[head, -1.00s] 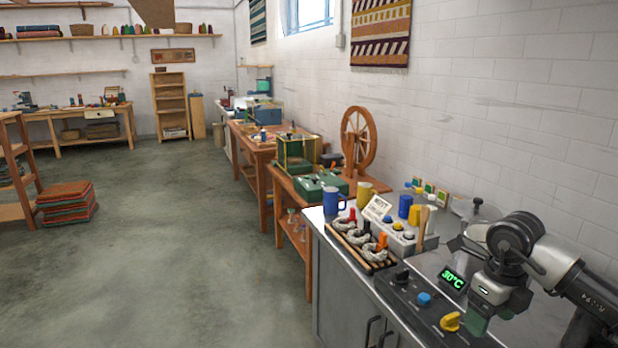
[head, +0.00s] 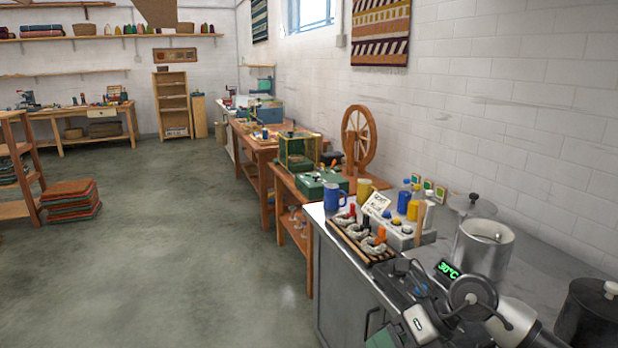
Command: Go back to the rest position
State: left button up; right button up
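My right arm enters at the bottom right of the head view. Its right gripper (head: 404,330) is low over the front of the steel counter (head: 540,262), near the bottom edge of the picture. A green part shows at its end, but its fingertips are cut off or hidden, so I cannot tell whether it is open or holds anything. My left gripper is not in view. Pale skeins (head: 362,238) with red, black and orange tops lie in a wooden rack (head: 342,232) on the counter, beyond the gripper and apart from it.
A steel pot (head: 484,250) and a black lidded pot (head: 588,315) stand on the counter. A green 30°C display (head: 447,270) is close to my arm. Behind the rack are a grey knob box (head: 404,236), bottles and mugs.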

jog(key=s+a+r+m+t+y, duration=0.3)
jog(key=a+r+m+t+y, duration=0.55)
jog(key=m+y, duration=0.2)
jog(key=s+d+f+m+t+h, duration=0.25)
jog(key=d+f+m+h, duration=0.45)
jog(key=m+h, duration=0.45)
jog(key=s+d+f+m+t+h, duration=0.1)
jog(key=d+f+m+t+h, duration=0.2)
jog(key=d+f+m+h, duration=0.8)
jog(key=s+a+f+m+g+y, duration=0.1)
jog(key=s+f+m+g, duration=0.4)
jog(key=s, duration=0.5)
jog(key=s+a+f+m+g+y, duration=0.2)
jog(key=s+f+m+g, duration=0.15)
jog(key=s+g, duration=0.4)
notch_tip(320, 180, down, 22)
jog(key=s+n+p, duration=0.1)
jog(key=s+p, duration=0.1)
jog(key=s+d+f+g+p, duration=0.1)
jog(key=s+d+f, duration=0.2)
jog(key=s+f, duration=1.3)
jog(key=shift+s+d, duration=0.15)
jog(key=shift+s, duration=0.15)
